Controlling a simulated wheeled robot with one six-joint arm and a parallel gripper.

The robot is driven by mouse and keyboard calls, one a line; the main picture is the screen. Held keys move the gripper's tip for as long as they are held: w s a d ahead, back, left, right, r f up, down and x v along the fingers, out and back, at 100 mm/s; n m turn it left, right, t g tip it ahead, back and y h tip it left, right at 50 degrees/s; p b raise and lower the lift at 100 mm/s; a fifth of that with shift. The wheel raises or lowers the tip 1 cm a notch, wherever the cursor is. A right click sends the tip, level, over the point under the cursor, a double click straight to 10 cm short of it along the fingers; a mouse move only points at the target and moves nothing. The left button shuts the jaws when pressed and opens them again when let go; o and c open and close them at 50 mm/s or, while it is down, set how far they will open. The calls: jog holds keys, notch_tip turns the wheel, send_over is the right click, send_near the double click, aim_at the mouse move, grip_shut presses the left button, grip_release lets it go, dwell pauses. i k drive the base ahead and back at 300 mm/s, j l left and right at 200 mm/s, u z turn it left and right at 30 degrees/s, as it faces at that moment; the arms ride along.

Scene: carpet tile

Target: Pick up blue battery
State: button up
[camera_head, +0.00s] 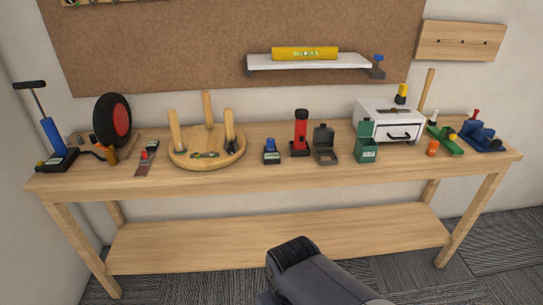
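A small blue cylinder-like piece (270,144) sits upright in a dark holder (271,157) near the middle of the workbench (200,178); it looks like the blue battery, though it is too small to be sure. My arm reaches in from the bottom of the view, and its dark end (291,252) is in front of the bench, lower than the bench top and well apart from the blue piece. I cannot make out the fingers, or whether they are open or shut.
A round wooden stand (180,158) is left of the blue piece. A red-and-black device (300,133) and a dark open case (324,146) stand close on its right. A white drawer box (388,122) is farther right. The lower shelf (200,245) is bare.

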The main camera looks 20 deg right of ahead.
aim_at(270, 141)
jog(key=i+z, duration=0.55)
jog(key=z, duration=0.2)
jog(key=i+j+z, duration=0.15)
jog(key=i+z, duration=0.25)
jog(key=k, duration=0.1)
